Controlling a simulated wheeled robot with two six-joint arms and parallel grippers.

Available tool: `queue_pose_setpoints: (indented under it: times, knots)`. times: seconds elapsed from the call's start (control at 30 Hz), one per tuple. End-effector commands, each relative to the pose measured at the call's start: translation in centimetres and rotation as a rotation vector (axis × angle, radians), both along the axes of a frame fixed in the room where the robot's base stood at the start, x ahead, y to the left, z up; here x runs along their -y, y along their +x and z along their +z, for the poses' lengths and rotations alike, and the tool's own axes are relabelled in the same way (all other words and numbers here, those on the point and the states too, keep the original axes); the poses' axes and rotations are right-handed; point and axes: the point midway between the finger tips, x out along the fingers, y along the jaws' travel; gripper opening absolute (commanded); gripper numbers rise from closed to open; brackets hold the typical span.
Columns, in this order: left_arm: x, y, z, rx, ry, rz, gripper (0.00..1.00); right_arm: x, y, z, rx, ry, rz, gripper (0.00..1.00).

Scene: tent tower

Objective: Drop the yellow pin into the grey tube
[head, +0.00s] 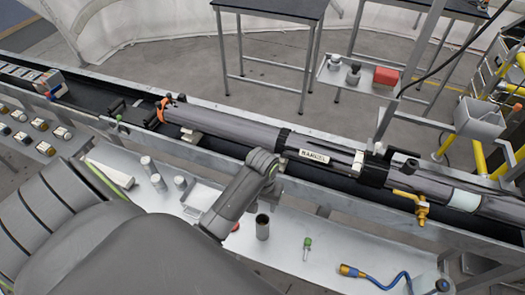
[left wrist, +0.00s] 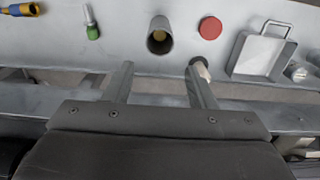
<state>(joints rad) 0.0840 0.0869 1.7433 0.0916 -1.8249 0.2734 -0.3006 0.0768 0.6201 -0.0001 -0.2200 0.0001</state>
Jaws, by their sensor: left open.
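The grey tube (head: 262,228) stands upright and open-topped on the metal shelf. It also shows in the left wrist view (left wrist: 160,45), where something yellow (left wrist: 159,34) is visible down inside it, likely the yellow pin; its shape is mostly hidden by the tube wall. I see no other yellow pin for certain. My left gripper (left wrist: 159,68) is open, with nothing between its two fingers. My right gripper is not in view.
A green-topped pin (head: 307,243), a blue cable with a yellow connector (head: 350,271), a red disc (left wrist: 210,28) and a metal tray (left wrist: 262,54) lie on the shelf. The long barrel (head: 230,128) and its rail run behind the shelf. Shelf space right of the tube is partly clear.

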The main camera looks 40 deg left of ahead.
Motion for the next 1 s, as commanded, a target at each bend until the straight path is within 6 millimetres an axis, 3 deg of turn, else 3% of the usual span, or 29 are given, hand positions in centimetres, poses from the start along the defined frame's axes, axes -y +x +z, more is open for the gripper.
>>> queue_pose_setpoints:
  times: [0.33, 0.47, 0.63, 0.8, 1.0]
  knots:
    - [0.0, 0.0, 0.0, 0.001, 0.0, 0.0, 0.51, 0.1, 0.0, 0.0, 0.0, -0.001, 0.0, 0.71]
    - [-0.4, -1.0, -0.1, 0.015, 0.005, -0.005, 0.51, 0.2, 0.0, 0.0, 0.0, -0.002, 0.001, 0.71]
    - [-1.9, -5.5, 0.4, 0.088, 0.038, -0.04, 0.51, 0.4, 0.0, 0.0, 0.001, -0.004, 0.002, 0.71]
    - [-3.3, -10.5, 2.4, 0.177, 0.087, -0.09, 0.51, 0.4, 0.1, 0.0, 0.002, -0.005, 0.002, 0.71]
    - [-4.1, -14.0, 4.7, 0.241, 0.131, -0.132, 0.51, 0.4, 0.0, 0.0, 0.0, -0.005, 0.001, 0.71]
